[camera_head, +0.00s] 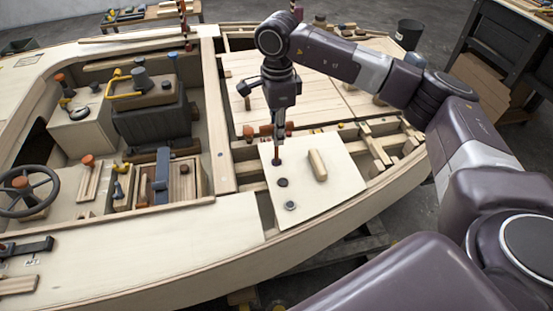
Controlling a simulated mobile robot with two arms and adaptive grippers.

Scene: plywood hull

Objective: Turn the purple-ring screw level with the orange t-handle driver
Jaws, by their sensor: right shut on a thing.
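My right gripper (278,126) points down over a pale panel (325,191) on the hull's near right part. It is shut on a driver (275,149), whose handle is mostly hidden between the fingers; a little orange shows there. The driver's thin shaft points down, its lower end at a dark round screw (277,161) near the panel's upper left. I cannot tell whether the tip is seated. Two more round screw heads sit below it, a dark one (282,182) and a grey one (290,205). Ring colours are too small to tell. My left gripper is not in view.
A pale wooden grip block (317,165) stands on the panel, right of the screws. Open slatted framing (378,150) lies to its right. A dark engine block (152,122) and a steering wheel (28,191) are at the left. A dark bin (409,34) stands behind the hull.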

